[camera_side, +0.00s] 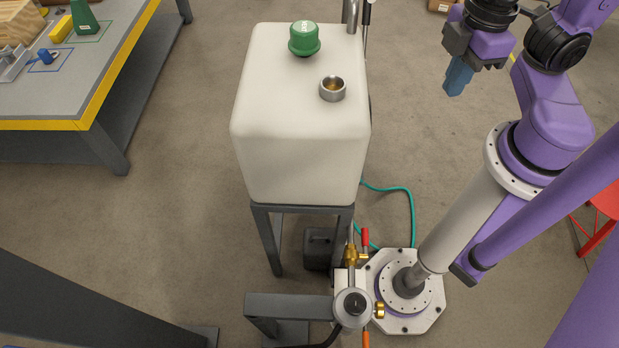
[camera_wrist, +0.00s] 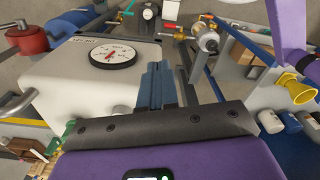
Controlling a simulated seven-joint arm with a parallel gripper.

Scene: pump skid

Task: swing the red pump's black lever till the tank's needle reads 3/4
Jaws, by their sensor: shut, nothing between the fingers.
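The cream-white tank (camera_side: 300,110) stands on a dark frame in the side view; its green cap (camera_side: 304,39) and metal neck (camera_side: 333,89) are on top. In the wrist view the tank (camera_wrist: 60,92) carries a round white gauge (camera_wrist: 112,54) with a dark rim. Its needle is too small to read surely. A red rounded body (camera_wrist: 25,41) at the wrist view's upper left may be the red pump; I cannot make out its black lever. My gripper (camera_side: 456,82) is shut and empty, right of the tank in the side view. Its blue fingers (camera_wrist: 155,88) show together in the wrist view.
Brass fittings with a red handle (camera_side: 365,238) and an orange handle (camera_side: 366,340) stand below the tank. A teal hose (camera_side: 408,205) curves along the floor. A yellow-edged workbench (camera_side: 70,124) is at left. A yellow funnel-shaped part (camera_wrist: 300,89) is right in the wrist view.

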